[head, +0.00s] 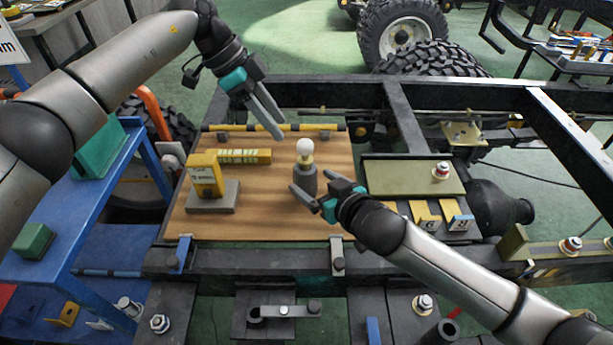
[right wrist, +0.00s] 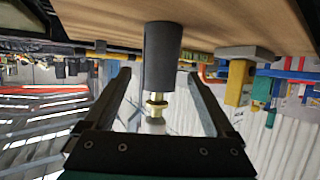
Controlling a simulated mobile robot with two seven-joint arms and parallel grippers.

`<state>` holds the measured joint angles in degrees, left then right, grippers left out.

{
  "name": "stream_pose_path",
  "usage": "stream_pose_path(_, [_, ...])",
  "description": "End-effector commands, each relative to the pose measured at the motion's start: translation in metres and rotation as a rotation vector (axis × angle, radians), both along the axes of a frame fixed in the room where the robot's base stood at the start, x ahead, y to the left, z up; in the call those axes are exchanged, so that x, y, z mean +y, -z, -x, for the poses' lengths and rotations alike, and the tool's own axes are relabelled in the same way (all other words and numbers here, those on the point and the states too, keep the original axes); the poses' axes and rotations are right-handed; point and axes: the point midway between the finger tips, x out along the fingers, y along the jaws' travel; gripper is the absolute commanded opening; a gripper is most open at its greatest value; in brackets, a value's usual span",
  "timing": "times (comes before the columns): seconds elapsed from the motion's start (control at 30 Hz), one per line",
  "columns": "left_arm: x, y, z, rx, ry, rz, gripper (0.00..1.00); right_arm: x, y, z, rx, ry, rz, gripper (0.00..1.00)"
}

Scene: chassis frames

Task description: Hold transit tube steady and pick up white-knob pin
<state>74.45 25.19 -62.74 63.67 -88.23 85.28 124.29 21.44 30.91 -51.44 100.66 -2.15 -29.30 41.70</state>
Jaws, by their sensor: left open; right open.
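A dark grey tube (head: 305,183) stands upright on the wooden board. A pin with a white knob (head: 305,146) and brass-coloured shaft (head: 306,160) stands in its top. The right wrist view shows them upside down, with the tube (right wrist: 163,55) above and the knob (right wrist: 154,123) below, partly hidden by my gripper. My right gripper (head: 309,180) is open and empty; its fingers appear on either side of the tube, with no clear contact. My left gripper (head: 281,127) is open and empty, above the board's far edge, up and left of the knob.
The wooden board (head: 262,215) also bears a yellow block on a grey base (head: 205,178) and a yellow bar (head: 243,156). A yellow-black rod (head: 235,128) lies along its far edge. An olive tray (head: 400,178) is to the right. The board's front middle is clear.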

Motion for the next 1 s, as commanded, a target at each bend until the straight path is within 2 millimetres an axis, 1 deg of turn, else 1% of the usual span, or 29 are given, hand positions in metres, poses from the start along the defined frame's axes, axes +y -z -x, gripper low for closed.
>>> stream_pose_path(0.1, [0.000, 0.000, 0.000, 0.000, 0.000, 0.000, 0.50, 0.008, 0.005, -0.013, -0.001, 0.000, 0.000, 0.90])
stream_pose_path(0.3, [0.000, 0.000, 0.000, 0.000, 0.000, 0.000, 0.50, 0.015, 0.012, -0.026, 0.000, 0.000, 0.001, 0.90])
stream_pose_path(0.5, [0.000, 0.000, 0.000, 0.000, 0.000, 0.000, 0.50, 0.018, 0.015, -0.032, 0.000, 0.000, 0.001, 0.90])
stream_pose_path(0.77, [0.000, 0.000, 0.000, 0.000, 0.000, 0.000, 0.50, 0.019, 0.015, -0.032, 0.000, 0.000, 0.001, 0.90])
stream_pose_path(0.87, [0.000, 0.000, 0.000, 0.000, 0.000, 0.000, 0.50, 0.019, 0.015, -0.032, 0.000, 0.000, 0.001, 0.81])
stream_pose_path(1.0, [0.000, 0.000, 0.000, 0.000, 0.000, 0.000, 0.50, 0.019, 0.015, -0.032, 0.000, 0.000, 0.001, 0.65])
